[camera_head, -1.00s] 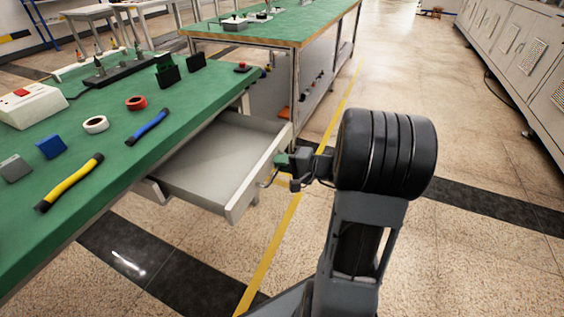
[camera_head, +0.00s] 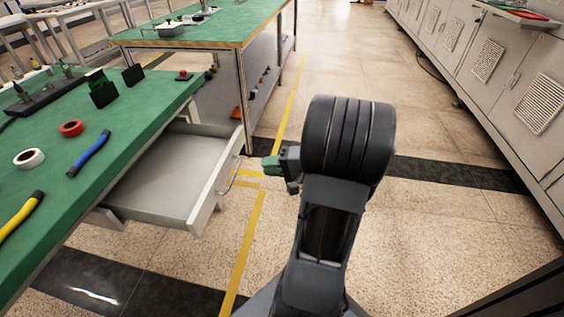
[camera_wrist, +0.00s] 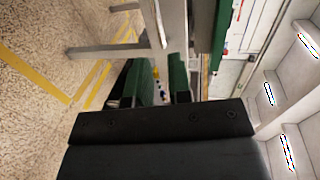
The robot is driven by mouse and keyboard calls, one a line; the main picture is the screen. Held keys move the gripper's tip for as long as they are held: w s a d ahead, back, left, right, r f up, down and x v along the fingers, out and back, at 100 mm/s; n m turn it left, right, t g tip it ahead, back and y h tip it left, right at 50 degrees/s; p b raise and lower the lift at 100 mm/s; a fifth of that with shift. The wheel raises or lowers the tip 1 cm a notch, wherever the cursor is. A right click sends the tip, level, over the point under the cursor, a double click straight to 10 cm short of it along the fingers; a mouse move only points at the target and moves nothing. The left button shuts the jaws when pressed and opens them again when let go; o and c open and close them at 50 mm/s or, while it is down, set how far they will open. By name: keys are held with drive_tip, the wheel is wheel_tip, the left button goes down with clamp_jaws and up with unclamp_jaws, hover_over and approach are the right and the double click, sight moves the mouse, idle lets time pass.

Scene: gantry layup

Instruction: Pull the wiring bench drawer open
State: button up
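The wiring bench (camera_head: 128,160) has a green top and stands at the left in the head view. Its grey drawer (camera_head: 165,185) is pulled well out, and its inside looks empty. A thin bow handle (camera_head: 233,172) is on the drawer front. My gripper (camera_head: 269,166) is just right of the handle, with a visible gap between them. In the wrist view, its two green fingers (camera_wrist: 163,85) stand apart with nothing between them.
Red tape (camera_head: 71,128), white tape (camera_head: 29,158) and a blue-handled tool (camera_head: 90,153) lie on the bench top. A second green-topped bench (camera_head: 215,30) stands behind. Grey cabinets (camera_head: 500,70) line the right side. The floor between is clear.

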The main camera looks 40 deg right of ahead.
drive_tip(key=shift+p+v, duration=0.3)
drive_tip(key=shift+v, duration=1.5)
drive_tip(key=s+a+r+n+g+h+p, duration=0.2)
drive_tip(key=a+r+n+g+p, duration=0.4)
drive_tip(key=a+r+g+p, duration=0.7)
drive_tip(key=s+a+r+n+t+h+p, duration=0.1)
drive_tip(key=a+r+n+t+h+p, duration=0.1)
drive_tip(key=r+p, duration=0.7)
drive_tip(key=a+r+n+t+h+p, duration=0.2)
drive_tip(key=a+r+h+p, duration=0.2)
drive_tip(key=r+p, duration=0.5)
wheel_tip(320, 180, up, 2)
drive_tip(key=shift+s+r+n+h, duration=0.2)
drive_tip(key=shift+s+n+h, duration=0.15)
drive_tip(key=shift+h, duration=0.45)
